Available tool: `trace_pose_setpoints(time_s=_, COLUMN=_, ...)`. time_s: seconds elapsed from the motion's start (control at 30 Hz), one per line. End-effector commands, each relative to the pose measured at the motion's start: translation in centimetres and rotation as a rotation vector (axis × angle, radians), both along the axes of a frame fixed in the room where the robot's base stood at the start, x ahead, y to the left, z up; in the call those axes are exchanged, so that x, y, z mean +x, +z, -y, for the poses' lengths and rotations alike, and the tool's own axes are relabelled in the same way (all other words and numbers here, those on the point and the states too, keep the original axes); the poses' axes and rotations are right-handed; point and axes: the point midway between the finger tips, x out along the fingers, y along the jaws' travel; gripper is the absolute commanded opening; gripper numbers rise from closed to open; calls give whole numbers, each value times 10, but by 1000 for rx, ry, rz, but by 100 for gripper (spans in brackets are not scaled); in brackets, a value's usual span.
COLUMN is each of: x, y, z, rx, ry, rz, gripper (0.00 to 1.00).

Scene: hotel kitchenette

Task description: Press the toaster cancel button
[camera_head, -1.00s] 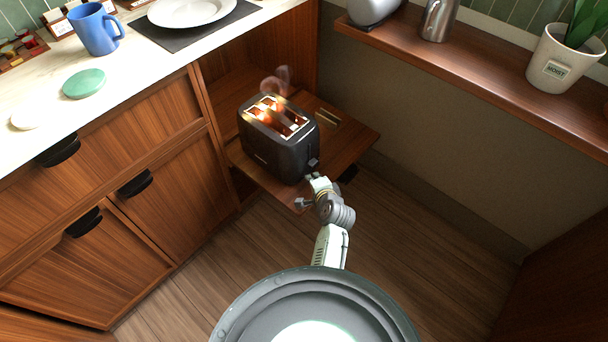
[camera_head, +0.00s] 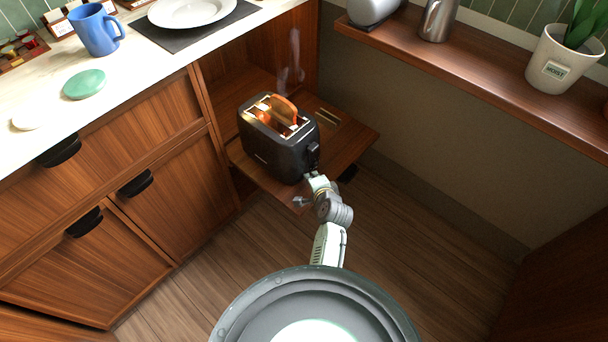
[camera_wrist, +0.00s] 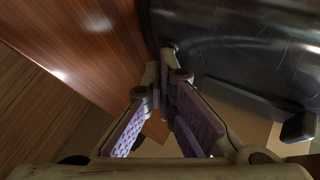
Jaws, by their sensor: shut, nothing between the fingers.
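The black toaster (camera_head: 278,150) stands on a low wooden pull-out shelf. My gripper (camera_head: 309,176) is shut and empty at the lower part of that end. In the wrist view, the closed fingertips of my gripper (camera_wrist: 168,80) lie against or very near the toaster's dark scratched side (camera_wrist: 230,45). A small round dark knob or button (camera_wrist: 169,48) shows just beyond the tips. I cannot tell whether they touch it.
The pull-out shelf (camera_head: 345,135) juts from the wooden cabinet (camera_head: 165,200). The counter above holds a blue mug (camera_head: 95,30) and a plate (camera_head: 190,10). A wall ledge (camera_head: 480,75) on the right carries a potted plant (camera_head: 565,58). The floor in front is clear.

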Motion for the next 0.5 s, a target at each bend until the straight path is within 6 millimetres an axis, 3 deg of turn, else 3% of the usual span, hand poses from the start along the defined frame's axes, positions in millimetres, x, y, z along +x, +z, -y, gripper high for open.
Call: trace_pose_setpoints(time_s=0.5, x=-9, y=0, z=11, rx=0, ry=0, rz=0, gripper=0)
